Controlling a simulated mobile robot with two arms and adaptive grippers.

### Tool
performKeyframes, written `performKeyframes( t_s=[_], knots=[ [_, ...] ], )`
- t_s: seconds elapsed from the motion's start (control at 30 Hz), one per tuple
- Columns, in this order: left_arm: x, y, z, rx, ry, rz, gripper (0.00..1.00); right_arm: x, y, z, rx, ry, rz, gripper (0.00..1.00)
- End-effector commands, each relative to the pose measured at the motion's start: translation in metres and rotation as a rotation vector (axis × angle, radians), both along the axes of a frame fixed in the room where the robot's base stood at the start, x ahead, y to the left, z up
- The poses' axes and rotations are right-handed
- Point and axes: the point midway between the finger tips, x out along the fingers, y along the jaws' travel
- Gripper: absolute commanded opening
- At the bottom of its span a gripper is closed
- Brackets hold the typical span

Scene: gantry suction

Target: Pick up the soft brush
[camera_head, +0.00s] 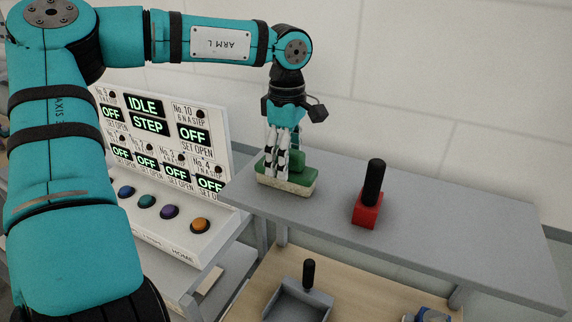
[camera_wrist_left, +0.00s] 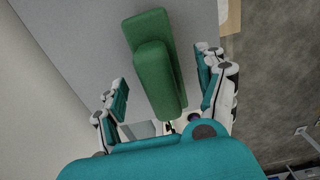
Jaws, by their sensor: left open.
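The soft brush (camera_head: 302,165) has a green body with a raised green grip and pale bristles below. It rests on the left part of the grey shelf (camera_head: 440,205). My left gripper (camera_head: 279,170) points down over it, with its white and dark fingers partly covering the brush. In the left wrist view the green brush (camera_wrist_left: 158,68) runs between the spread fingers of the left gripper (camera_wrist_left: 163,90), with a gap showing on both sides. The gripper is open, and I see no grasp. My right gripper is not in view.
A red block with an upright black handle (camera_head: 369,208) stands on the shelf to the right. A control panel with lit displays (camera_head: 165,145) is at the left. A grey dustpan (camera_head: 297,300) lies on the lower wooden surface. The shelf's right end is clear.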

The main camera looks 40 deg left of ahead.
Motion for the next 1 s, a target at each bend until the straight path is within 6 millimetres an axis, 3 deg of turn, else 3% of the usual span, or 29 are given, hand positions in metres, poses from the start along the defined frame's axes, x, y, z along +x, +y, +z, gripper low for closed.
performKeyframes(
  t_s=[0.03,0.2,0.47,0.93,1.0],
  knots=[
    [-0.003,0.001,-0.003,-0.003,0.006,0.0,0.73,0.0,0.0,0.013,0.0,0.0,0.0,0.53],
    [-0.002,0.002,-0.025,-0.001,0.003,0.002,0.73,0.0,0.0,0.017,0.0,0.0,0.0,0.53],
    [-0.001,0.002,-0.029,0.0,-0.001,0.002,0.73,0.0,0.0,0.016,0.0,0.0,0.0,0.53],
    [-0.001,0.002,-0.029,0.0,0.0,0.002,0.13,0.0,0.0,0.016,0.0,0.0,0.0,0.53],
    [-0.001,0.002,-0.029,0.0,-0.001,0.002,0.12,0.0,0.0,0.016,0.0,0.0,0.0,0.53]
  ],
)
